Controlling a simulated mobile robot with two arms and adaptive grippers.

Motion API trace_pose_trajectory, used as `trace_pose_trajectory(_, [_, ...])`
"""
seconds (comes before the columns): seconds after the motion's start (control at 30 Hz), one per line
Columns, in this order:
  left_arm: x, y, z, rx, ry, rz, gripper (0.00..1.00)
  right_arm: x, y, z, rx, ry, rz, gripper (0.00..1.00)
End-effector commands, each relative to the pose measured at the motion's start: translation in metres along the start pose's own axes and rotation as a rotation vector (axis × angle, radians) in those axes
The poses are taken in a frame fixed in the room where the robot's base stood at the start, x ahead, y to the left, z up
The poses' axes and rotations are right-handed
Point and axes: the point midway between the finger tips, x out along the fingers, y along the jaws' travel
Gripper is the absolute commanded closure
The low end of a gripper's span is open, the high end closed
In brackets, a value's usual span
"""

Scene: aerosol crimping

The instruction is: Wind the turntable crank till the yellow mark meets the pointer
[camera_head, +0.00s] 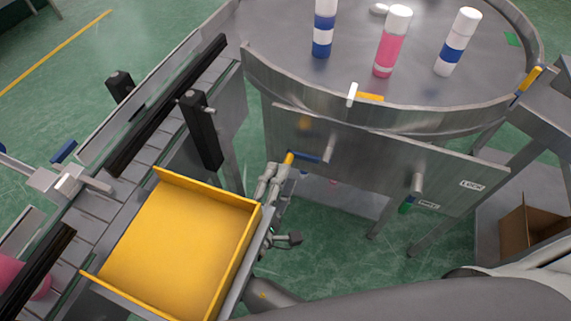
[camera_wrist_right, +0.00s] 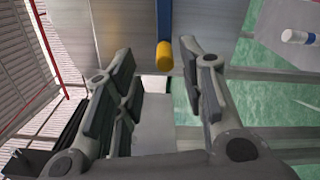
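The crank is a blue arm (camera_head: 308,157) on a metal hub, with a yellow handle (camera_head: 289,158), on the front panel under the turntable (camera_head: 430,95). The handle (camera_wrist_right: 164,56) also shows in the right wrist view. My right gripper (camera_head: 273,170) is at the handle. In the wrist view its fingers (camera_wrist_right: 158,62) are spread, with the handle between their tips and a gap on both sides. Whether they touch it is unclear. A yellow mark (camera_head: 370,97) lies on the turntable near its front rim, just right of a whitish upright pointer (camera_head: 352,94). My left gripper is not in view.
Several cans stand on the turntable, including a pink one (camera_head: 392,42). A lever with a green grip (camera_head: 405,206) sits on the panel near LOCK and FREE labels. A yellow tray (camera_head: 180,245) and a conveyor are on the left. A cardboard box (camera_head: 530,232) is at right.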

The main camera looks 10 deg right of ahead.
Motion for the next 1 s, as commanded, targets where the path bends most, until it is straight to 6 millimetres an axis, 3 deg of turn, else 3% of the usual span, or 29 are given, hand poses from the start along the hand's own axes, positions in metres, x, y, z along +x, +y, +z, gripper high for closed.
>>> trace_pose_trajectory(0.1, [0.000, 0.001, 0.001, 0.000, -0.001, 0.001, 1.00, -0.027, -0.001, 0.000, -0.001, 0.002, -0.003, 0.62])
trace_pose_trajectory(0.3, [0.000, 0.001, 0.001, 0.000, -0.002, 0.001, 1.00, -0.058, -0.001, 0.000, 0.000, 0.001, -0.001, 0.62])
trace_pose_trajectory(0.73, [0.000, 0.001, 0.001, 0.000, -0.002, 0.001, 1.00, -0.070, 0.000, 0.000, 0.000, 0.000, 0.001, 0.62])
trace_pose_trajectory(0.87, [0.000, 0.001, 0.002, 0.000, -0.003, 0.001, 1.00, -0.069, -0.005, -0.002, -0.007, 0.007, -0.007, 0.79])
trace_pose_trajectory(1.0, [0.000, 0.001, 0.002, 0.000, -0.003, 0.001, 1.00, -0.064, -0.030, -0.011, -0.038, 0.046, -0.052, 0.97])
